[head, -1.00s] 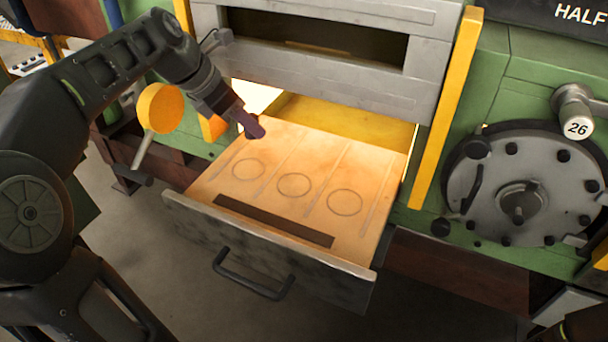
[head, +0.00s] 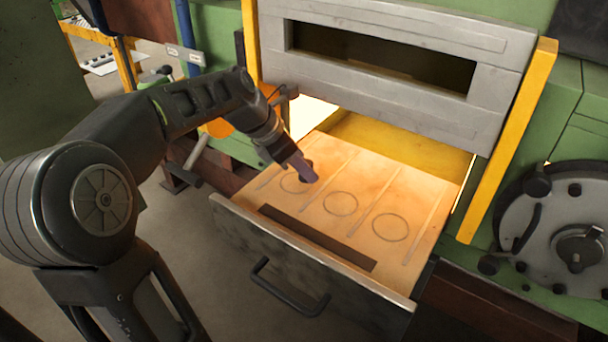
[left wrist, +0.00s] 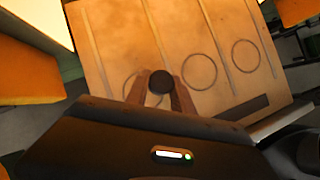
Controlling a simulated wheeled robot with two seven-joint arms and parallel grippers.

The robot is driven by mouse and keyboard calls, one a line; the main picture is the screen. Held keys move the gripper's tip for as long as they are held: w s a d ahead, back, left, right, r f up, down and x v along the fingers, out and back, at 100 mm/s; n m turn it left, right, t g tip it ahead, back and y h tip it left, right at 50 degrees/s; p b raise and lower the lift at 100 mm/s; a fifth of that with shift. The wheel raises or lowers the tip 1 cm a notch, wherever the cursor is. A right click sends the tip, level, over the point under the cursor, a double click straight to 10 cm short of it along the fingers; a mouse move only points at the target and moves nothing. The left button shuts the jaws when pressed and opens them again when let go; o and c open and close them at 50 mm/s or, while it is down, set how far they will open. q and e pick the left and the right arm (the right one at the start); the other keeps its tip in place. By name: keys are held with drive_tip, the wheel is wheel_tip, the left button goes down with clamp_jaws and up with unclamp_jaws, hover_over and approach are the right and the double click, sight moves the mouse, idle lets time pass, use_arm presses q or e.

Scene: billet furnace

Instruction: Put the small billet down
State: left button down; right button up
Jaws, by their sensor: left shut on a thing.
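My left gripper (head: 301,168) is shut on the small billet, a short dark cylinder whose round end (left wrist: 160,82) shows between the fingers in the left wrist view. In the head view the billet is mostly hidden by the fingers. The gripper is over the left circle (head: 283,187) of the open drawer (head: 413,222). The wrist view shows part of that circle (left wrist: 127,87) beside the fingers. Whether the billet touches the drawer floor I cannot tell. My right gripper is not in view.
The middle circle (head: 340,217) and right circle (head: 390,240) are empty, with thin raised strips between the lanes. A dark slot (head: 318,237) runs near the drawer front. The grey furnace door (head: 400,85) hangs above the drawer's back. An orange disc (head: 222,127) stands behind my arm.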

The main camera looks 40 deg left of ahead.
use_arm(q)
drive_tip(key=shift+f, duration=1)
drive_tip(key=shift+f, duration=0.1)
drive_tip(key=c, duration=1.1)
unclamp_jaws()
drive_tip(key=v, duration=1.2)
drive_tip(key=shift+p, duration=0.35)
